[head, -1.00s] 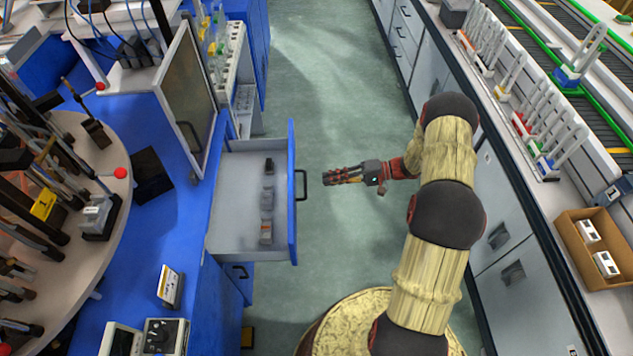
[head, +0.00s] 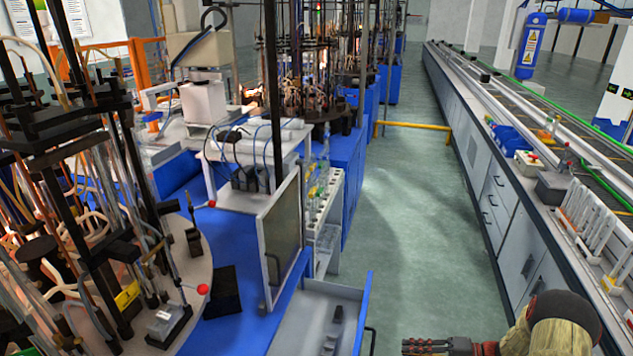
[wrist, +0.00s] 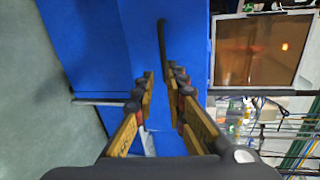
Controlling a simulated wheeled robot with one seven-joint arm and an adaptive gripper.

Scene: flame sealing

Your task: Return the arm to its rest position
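My gripper (head: 432,345) shows at the bottom edge of the head view, over the aisle to the right of the pulled-out drawer. My arm (head: 560,322) is mostly cut off at the bottom right of the head view. The blue-fronted drawer (head: 292,325) stands open, with small dark items inside. A dark bar-shaped handle (wrist: 162,38) on a blue front lies beyond the fingertips in the wrist view.
A blue bench (head: 240,250) with a round rack table of rods and glassware lines the left. A framed panel (head: 281,235) stands above the drawer. Grey cabinets (head: 497,205) and a conveyor line the right. The aisle floor (head: 400,210) between them is clear.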

